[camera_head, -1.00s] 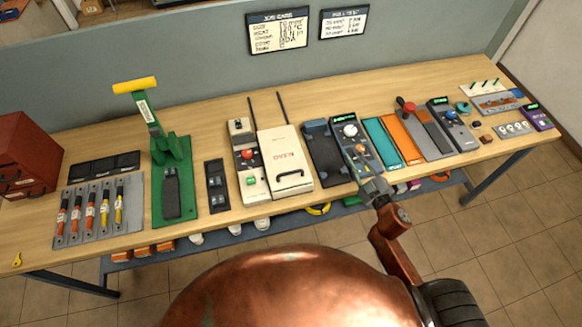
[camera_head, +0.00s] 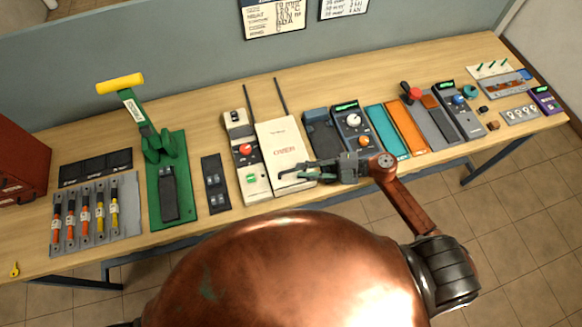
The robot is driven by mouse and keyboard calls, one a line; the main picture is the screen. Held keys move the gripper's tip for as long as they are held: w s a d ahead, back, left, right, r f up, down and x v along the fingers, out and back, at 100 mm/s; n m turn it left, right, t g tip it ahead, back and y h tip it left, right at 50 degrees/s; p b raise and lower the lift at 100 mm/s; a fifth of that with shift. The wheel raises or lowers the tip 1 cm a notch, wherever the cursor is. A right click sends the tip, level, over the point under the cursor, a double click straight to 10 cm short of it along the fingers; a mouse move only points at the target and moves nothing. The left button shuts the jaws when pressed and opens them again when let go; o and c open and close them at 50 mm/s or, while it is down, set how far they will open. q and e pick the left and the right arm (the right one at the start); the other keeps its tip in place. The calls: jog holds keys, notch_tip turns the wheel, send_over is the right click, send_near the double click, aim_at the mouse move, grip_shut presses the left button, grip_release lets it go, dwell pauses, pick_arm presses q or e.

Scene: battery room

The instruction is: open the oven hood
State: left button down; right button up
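The oven (camera_head: 284,140) is a flat white box with red "OVEN" lettering on its hood, in the middle of the bench. The hood lies down and looks closed. My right gripper (camera_head: 289,170) reaches in from the right over the oven's front end, fingers pointing left and apart. The dark handle at the front of the hood is mostly hidden by the fingers; I cannot tell whether they touch it. My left gripper is not in view.
A white control unit with a red knob (camera_head: 246,150) stands just left of the oven. A dark pad (camera_head: 322,135) and a grey dial unit (camera_head: 352,120) are to its right. A green lever press (camera_head: 166,150) stands further left. Two thin dark rods rise behind the oven.

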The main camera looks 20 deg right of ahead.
aim_at(292, 170)
jog(key=x, duration=0.3)
jog(key=shift+w+a, duration=0.25)
jog(key=shift+a, duration=0.05)
jog(key=shift+w+a+f, duration=0.1)
jog(key=shift+a+f, duration=0.05)
jog(key=shift+a, duration=0.25)
grip_shut()
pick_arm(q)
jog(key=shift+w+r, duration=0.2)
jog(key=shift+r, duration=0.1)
